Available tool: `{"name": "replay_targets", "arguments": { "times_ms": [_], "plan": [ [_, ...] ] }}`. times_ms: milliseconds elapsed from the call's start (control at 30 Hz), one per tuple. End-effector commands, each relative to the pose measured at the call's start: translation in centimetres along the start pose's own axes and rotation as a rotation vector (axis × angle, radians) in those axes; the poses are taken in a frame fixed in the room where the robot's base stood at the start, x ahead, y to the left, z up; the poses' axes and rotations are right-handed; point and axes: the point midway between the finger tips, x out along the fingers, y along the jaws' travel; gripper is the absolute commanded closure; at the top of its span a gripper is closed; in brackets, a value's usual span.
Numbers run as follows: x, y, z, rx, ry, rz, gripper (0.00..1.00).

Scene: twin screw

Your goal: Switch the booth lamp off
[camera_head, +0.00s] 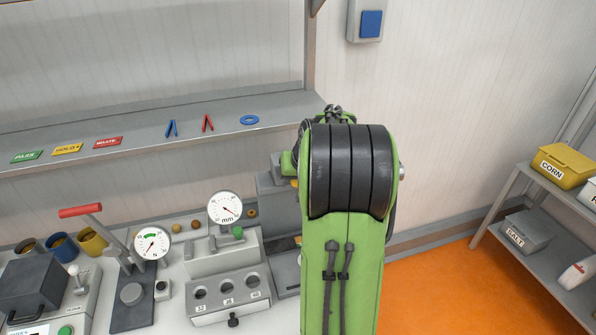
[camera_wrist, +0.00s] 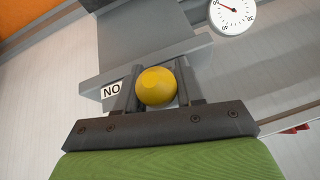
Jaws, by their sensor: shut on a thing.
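A grey-white wall box with a blue square switch plate (camera_head: 371,24) is at the top right of the head view, on the pale wall. I take it to be the lamp switch; the lamp itself is not seen. In the wrist view my gripper (camera_wrist: 158,84) is shut on a round yellow ball (camera_wrist: 156,88), held between its two dark fingers. In the head view my green arm hides the gripper, which is well below and left of the switch.
The bench holds dial gauges (camera_head: 225,208), a red-handled press (camera_head: 80,211) and cups (camera_head: 93,240). A shelf (camera_head: 220,135) runs above. A rack with a yellow CORN bin (camera_head: 562,164) stands right.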

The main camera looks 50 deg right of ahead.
Motion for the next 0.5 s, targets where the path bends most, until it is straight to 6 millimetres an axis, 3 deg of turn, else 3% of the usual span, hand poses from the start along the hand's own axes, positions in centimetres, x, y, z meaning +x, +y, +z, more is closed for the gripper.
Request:
{"name": "replay_targets", "arguments": {
  "times_ms": [400,433,500],
  "plan": [
    [-0.06,-0.02,-0.05,0.001,-0.003,0.003,1.0],
    [-0.07,-0.02,-0.05,0.001,-0.003,0.003,0.62],
    [-0.06,-0.03,-0.04,0.001,-0.003,0.002,0.51]
  ]
}}
